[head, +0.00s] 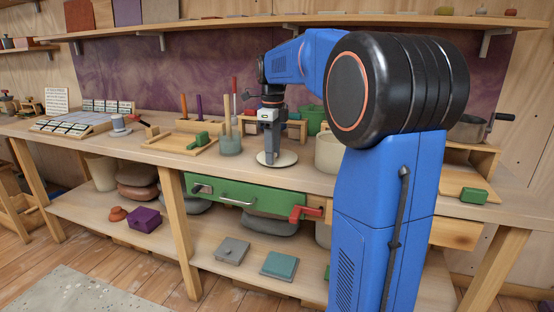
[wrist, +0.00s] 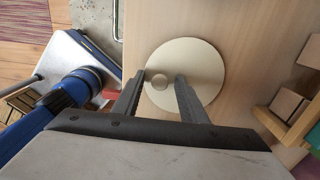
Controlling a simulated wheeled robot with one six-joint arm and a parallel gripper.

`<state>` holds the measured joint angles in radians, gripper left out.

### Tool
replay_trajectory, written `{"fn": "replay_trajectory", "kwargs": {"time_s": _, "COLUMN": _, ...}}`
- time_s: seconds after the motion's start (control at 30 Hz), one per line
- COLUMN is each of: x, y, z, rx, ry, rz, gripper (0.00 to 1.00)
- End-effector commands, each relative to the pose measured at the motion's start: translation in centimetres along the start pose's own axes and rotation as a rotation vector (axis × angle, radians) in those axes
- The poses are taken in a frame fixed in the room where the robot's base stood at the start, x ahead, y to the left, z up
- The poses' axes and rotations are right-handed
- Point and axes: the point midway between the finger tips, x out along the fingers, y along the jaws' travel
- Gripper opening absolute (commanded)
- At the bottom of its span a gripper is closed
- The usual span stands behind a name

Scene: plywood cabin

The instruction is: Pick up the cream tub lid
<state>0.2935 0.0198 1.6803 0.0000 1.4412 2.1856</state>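The cream tub lid (head: 288,159) is a flat round disc lying on the workbench. Whether the fingertips touch the lid I cannot tell. A cream tub (head: 328,153) stands right of the lid, partly hidden by my arm.
A grey-green cup (head: 230,146) with upright sticks stands just left of the lid. A wooden tray with a green block (head: 198,141) is further left. A green drawer front (head: 240,196) with a red clamp (head: 305,213) is below the bench edge. A shelf runs above.

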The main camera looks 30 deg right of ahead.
Motion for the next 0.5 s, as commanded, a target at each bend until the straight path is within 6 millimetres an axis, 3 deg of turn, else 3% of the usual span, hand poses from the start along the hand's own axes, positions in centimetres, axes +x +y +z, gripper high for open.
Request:
{"fn": "replay_trajectory", "kwargs": {"time_s": 0.17, "x": 0.01, "y": 0.0, "z": 0.0, "rx": 0.0, "ry": 0.0, "rz": 0.0, "gripper": 0.39}}
{"fn": "replay_trajectory", "kwargs": {"time_s": 0.33, "x": -0.01, "y": 0.0, "z": 0.0, "rx": 0.0, "ry": 0.0, "rz": 0.0, "gripper": 0.0}}
{"fn": "replay_trajectory", "kwargs": {"time_s": 0.5, "x": -0.03, "y": 0.0, "z": 0.0, "rx": 0.0, "ry": 0.0, "rz": 0.0, "gripper": 0.0}}
